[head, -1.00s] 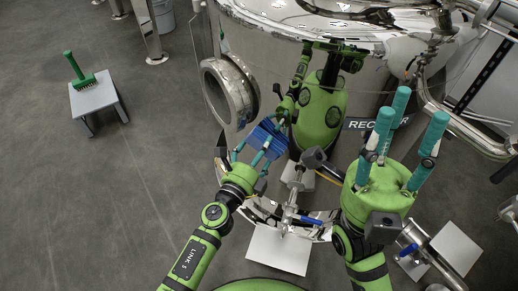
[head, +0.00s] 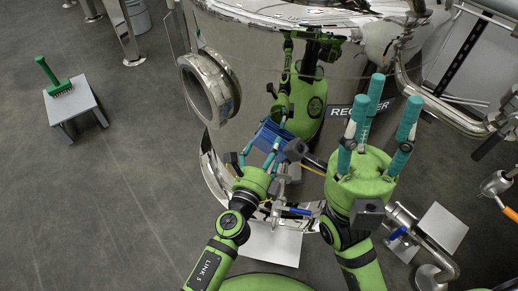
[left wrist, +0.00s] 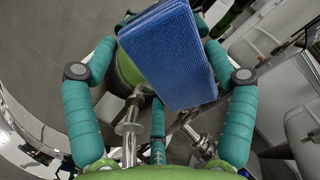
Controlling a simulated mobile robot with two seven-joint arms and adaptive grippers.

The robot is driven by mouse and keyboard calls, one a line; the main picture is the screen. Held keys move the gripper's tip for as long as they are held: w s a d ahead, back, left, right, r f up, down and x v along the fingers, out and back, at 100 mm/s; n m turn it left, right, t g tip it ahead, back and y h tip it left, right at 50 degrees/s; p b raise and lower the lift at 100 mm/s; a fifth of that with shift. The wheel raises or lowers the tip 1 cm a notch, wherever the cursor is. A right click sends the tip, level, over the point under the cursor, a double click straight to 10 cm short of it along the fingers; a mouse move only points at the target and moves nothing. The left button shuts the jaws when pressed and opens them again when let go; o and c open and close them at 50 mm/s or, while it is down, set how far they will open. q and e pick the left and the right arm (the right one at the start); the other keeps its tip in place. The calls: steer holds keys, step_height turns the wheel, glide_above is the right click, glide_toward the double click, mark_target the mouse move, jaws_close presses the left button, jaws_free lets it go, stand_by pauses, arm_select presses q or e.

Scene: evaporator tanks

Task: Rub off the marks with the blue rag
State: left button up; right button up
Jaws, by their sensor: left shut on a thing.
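My left gripper (head: 258,158) is shut on the blue rag (head: 272,137), which is folded into a flat pad in front of the shiny steel tank (head: 250,60). In the left wrist view the rag (left wrist: 168,55) stands out ahead, between the teal fingers. I cannot tell whether it touches the tank. The tank mirrors my green body, and I cannot make out any marks on it. My right gripper (head: 382,108) is open and empty, its fingers pointing up in front of the tank's label plate.
A round port (head: 205,88) juts from the tank's left side. Pipes and valves (head: 460,110) crowd the right. A green brush (head: 52,75) stands on a small grey stool (head: 78,105) at the left. The floor between stool and tank is clear.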

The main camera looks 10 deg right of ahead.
mark_target(282, 157)
arm_select(q)
steer(key=shift+s+d+r+b, duration=0.15)
steer(key=shift+s+d, duration=0.15)
steer(key=shift+d, duration=0.3)
steer(key=shift+s+d+f+b, duration=0.1)
steer(key=shift+s+d, duration=0.2)
steer(key=shift+d, duration=0.3)
steer(key=shift+s+d+r+b, duration=0.15)
steer(key=shift+s+d, duration=0.15)
steer(key=shift+d, duration=0.3)
steer(key=shift+f, duration=0.1)
steer(key=shift+s+a, duration=0.15)
steer(key=shift+s, duration=0.05)
steer(key=v, duration=0.4)
steer(key=shift+s+a+f, duration=0.1)
steer(key=shift+a+f, duration=0.05)
steer(key=shift+s+a, duration=0.35)
steer(key=shift+s, duration=0.25)
steer(key=v, duration=0.3)
steer(key=shift+b, duration=0.4)
